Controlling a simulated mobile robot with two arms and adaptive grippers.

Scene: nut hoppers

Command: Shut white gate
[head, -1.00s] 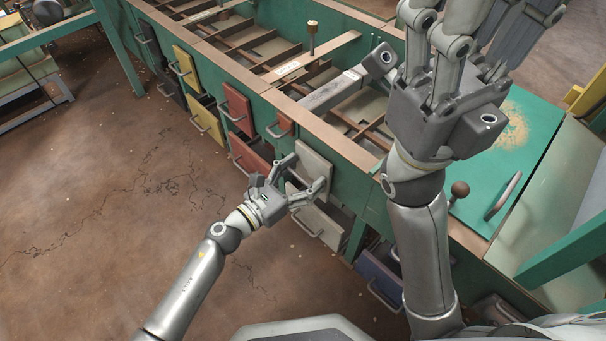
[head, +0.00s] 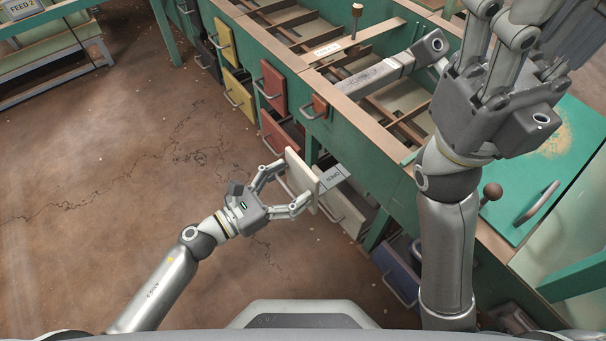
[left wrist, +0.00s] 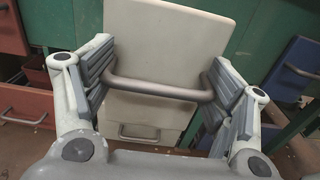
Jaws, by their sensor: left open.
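The white gate (head: 302,178), a pale panel with a bar handle, stands out from the green hopper front. A strip marked OPEN (head: 331,177) shows behind it. In the left wrist view the gate (left wrist: 165,35) fills the upper middle, with its grey handle (left wrist: 158,88) crossing between my fingers. My left gripper (head: 285,191) is open, with its fingers on either side of the handle; whether they touch it I cannot tell. My right gripper (head: 520,45) is raised at the right over the hoppers, its fingertips partly cut off by the frame.
A white drawer (head: 342,211) sits below the gate. Red (head: 272,88), yellow (head: 225,42) and blue (head: 396,272) panels line the same front. A teal lid (head: 535,190) with a handle lies at right. The brown floor at left is clear.

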